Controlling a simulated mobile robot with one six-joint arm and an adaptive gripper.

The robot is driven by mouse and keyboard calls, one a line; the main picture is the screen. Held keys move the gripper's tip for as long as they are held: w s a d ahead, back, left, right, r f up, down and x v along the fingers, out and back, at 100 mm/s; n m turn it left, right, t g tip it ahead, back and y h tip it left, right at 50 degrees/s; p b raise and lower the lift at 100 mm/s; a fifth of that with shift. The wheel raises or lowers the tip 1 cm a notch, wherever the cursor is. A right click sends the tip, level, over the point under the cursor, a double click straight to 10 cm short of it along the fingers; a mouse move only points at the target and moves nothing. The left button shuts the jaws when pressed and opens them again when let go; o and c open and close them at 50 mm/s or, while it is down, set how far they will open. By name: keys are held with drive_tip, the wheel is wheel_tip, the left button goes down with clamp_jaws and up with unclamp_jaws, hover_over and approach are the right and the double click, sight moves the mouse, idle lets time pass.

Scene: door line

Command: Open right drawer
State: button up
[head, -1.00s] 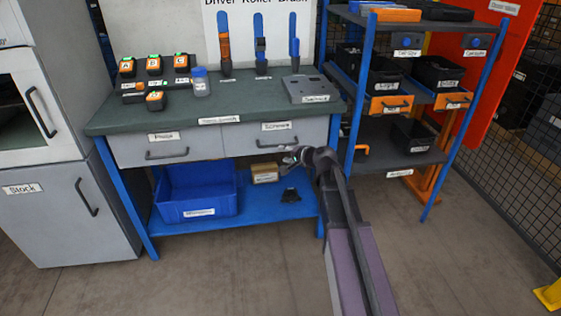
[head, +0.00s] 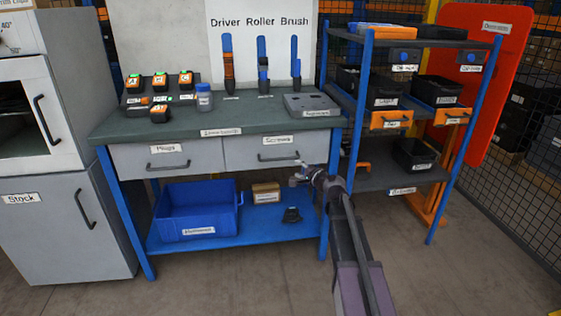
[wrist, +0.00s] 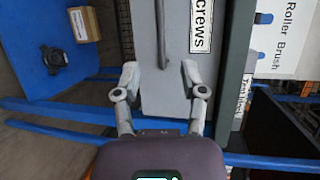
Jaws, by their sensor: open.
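The right drawer (head: 250,149) is grey, labelled Screws, and closed under the bench top. Its dark bar handle (head: 278,157) runs across its front. My gripper (head: 303,174) is in front of the drawer's lower right edge, below and to the right of the handle, open and empty. In the wrist view the drawer front (wrist: 178,98) is turned sideways, and the handle (wrist: 162,35) comes in from the top. The handle's near end lies between my two spread fingertips (wrist: 160,72) in the picture; how far off it is I cannot tell. The handle's far end is cut off.
The left drawer (head: 166,159), labelled Plugs, is closed. A blue bin (head: 198,212), a small cardboard box (head: 266,193) and a black item (head: 291,215) are on the lower shelf. A blue-posted rack (head: 398,180) stands close on the right. Floor in front is clear.

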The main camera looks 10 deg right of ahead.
sight(281, 159)
drive_tip(key=b+x, duration=0.2)
drive_tip(key=x, duration=1.1)
drive_tip(key=shift+w+a+f, duration=0.15)
drive_tip(key=shift+w, duration=0.2)
clamp_jaws()
